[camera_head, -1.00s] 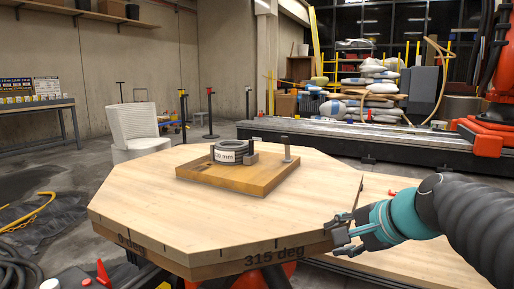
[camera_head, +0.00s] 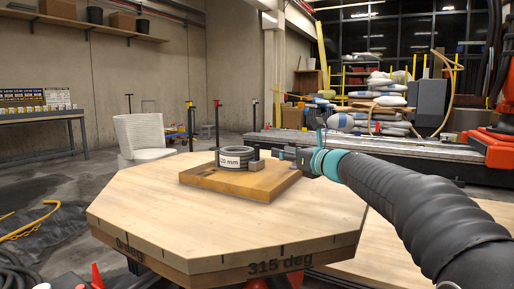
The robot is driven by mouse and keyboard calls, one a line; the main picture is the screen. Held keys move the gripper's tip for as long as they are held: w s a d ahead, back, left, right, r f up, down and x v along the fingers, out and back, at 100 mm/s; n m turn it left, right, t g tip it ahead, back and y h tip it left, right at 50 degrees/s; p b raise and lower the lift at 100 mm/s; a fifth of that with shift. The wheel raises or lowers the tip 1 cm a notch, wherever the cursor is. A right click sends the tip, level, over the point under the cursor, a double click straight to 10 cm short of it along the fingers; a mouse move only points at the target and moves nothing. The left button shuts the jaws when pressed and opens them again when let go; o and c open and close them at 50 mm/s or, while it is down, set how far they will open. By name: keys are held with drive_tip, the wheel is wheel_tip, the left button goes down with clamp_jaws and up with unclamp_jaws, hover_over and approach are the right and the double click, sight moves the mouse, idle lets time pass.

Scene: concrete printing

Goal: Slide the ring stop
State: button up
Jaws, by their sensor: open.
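A dark grey ring stack (camera_head: 236,153) with a white label ending in "mm" sits on a wooden board (camera_head: 225,182). A small grey block (camera_head: 255,164) stands against the ring's right side; it may be the ring stop. My gripper (camera_head: 283,154) reaches in from the right, over the board's right end, just right of the block and apart from the ring. It is open, but its fingers are small and hard to make out. The upright post at the board's right end is largely hidden by my gripper.
The board lies on an octagonal wooden table (camera_head: 225,224) marked "315 deg". The table top is clear in front and to the left. A lower wooden surface (camera_head: 390,268) is at the right. A white ribbed chair-like piece (camera_head: 143,138) stands behind on the left.

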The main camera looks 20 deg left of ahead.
sight(258, 146)
drive_tip(key=p+x, duration=0.2)
drive_tip(key=x, duration=1)
drive_tip(key=shift+w+a, duration=0.15)
drive_tip(key=shift+a, duration=0.25)
clamp_jaws()
